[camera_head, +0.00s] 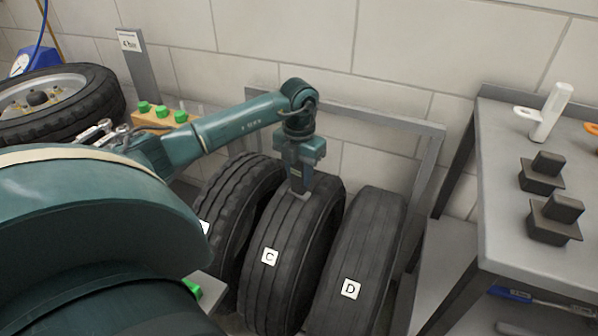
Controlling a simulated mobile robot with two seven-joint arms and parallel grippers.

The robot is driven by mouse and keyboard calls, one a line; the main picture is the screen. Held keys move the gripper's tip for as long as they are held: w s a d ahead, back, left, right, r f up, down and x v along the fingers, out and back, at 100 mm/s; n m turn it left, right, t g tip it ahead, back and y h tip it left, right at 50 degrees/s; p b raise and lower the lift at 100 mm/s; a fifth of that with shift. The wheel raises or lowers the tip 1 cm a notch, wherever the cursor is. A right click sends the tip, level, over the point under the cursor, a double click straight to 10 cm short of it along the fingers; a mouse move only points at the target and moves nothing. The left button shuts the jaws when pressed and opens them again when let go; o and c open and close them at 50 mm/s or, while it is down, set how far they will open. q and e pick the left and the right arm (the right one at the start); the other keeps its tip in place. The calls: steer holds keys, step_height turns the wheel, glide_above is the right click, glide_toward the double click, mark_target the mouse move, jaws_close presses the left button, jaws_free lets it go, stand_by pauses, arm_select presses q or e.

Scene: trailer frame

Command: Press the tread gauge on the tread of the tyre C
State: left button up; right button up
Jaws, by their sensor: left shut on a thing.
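Tyre C (283,244) stands upright in the middle of the rack, with a white label "C" on its tread. My left gripper (299,187) points down at the upper part of this tread. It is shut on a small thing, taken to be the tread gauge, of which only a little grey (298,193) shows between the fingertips. The fingertips are at or very near the tread; I cannot tell whether the gauge touches it. My right gripper is not in view.
Tyre D (362,250) stands right of C, and another tyre (235,195) stands left, its label partly hidden. The rack's grey frame (375,117) rises behind. A wheel (75,110) lies at left.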

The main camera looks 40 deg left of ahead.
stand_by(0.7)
arm_select(q)
step_height(320, 180, up, 6)
steer(key=p, duration=0.5)
stand_by(0.3)
